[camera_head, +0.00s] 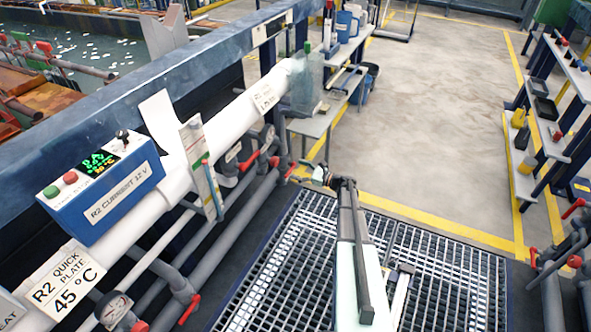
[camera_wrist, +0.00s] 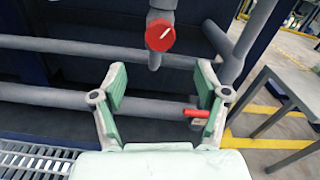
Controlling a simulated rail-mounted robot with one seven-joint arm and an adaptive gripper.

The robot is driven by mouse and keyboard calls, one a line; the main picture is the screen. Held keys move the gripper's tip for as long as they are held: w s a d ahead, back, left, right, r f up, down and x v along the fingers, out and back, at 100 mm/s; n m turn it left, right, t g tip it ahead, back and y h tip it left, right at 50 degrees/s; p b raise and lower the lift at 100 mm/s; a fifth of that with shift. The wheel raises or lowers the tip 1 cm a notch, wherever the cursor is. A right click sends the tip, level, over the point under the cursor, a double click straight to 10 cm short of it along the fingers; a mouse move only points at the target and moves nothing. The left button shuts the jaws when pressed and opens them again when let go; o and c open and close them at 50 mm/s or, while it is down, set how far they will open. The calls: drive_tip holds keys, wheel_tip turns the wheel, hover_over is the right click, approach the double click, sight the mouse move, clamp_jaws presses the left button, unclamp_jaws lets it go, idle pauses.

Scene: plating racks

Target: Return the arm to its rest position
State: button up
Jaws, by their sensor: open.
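My arm reaches out over the metal grating, and my gripper (camera_head: 322,176) is at its far end, beside the pipework on the left. In the wrist view my gripper (camera_wrist: 160,82) is open, its two pale green fingers spread wide. Nothing is between the fingers. Past them are grey pipes, a round red valve knob (camera_wrist: 160,35) and a small red-handled valve (camera_wrist: 196,113). The valve shows close to the right finger; I cannot tell whether they touch.
A blue control box (camera_head: 100,189) sits on the white pipe at left. A small grey table (camera_head: 318,122) stands beyond my gripper. Shelves (camera_head: 555,95) stand at right, with red-handled pipes (camera_head: 560,262) below. The floor (camera_head: 430,110) between is clear.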

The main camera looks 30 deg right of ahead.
idle(0.4)
drive_tip(key=s+a+f+n+g+h, duration=0.1)
drive_tip(key=s+a+f+n+g, duration=0.8)
drive_tip(key=s+a+f, duration=0.5)
drive_tip(key=s+a+f+n+g+h, duration=0.25)
drive_tip(key=s+a+n+g, duration=0.35)
drive_tip(key=s, duration=0.6)
drive_tip(key=s+a+f+n+g+h, duration=0.1)
drive_tip(key=s+a+f+n+g, duration=0.2)
drive_tip(key=s+a, duration=0.7)
drive_tip(key=s+a+r+n+g+h, duration=0.1)
drive_tip(key=s+a+n+g+h, duration=0.3)
drive_tip(key=s, duration=0.8)
drive_tip(key=s+d+r+n+h, duration=0.15)
drive_tip(key=s+n, duration=0.35)
drive_tip(key=s, duration=0.7)
wheel_tip(320, 180, up, 13)
drive_tip(key=p, duration=1.4)
drive_tip(key=shift+w+a, duration=0.2)
drive_tip(key=shift+a, duration=0.05)
